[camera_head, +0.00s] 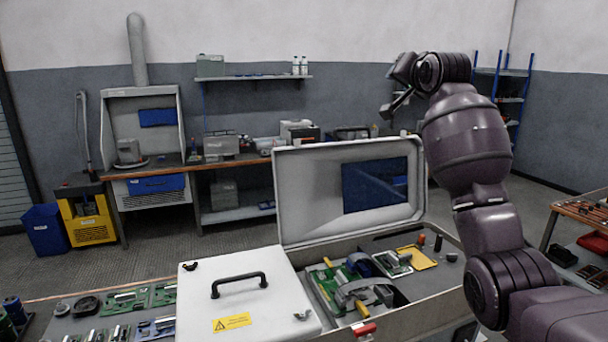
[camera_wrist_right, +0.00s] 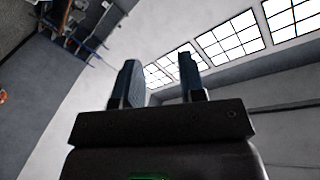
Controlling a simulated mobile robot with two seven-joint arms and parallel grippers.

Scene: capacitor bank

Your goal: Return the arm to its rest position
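My right arm (camera_head: 465,140) comes in from the lower right of the head view and is raised and bent. My right gripper (camera_head: 392,88) is high, above the open lid of the grey case and well clear of it. In the right wrist view its two fingers (camera_wrist_right: 158,82) stand apart with nothing between them; behind them are windows and wall. My left arm and left gripper do not show in either view.
An open grey case (camera_head: 440,303) holds boards and components, its lid (camera_head: 300,205) standing up. A white cover (camera_head: 245,305) with a black handle lies to its left. A workbench (camera_head: 200,163) stands at the back wall. A side table (camera_head: 580,211) is at the right.

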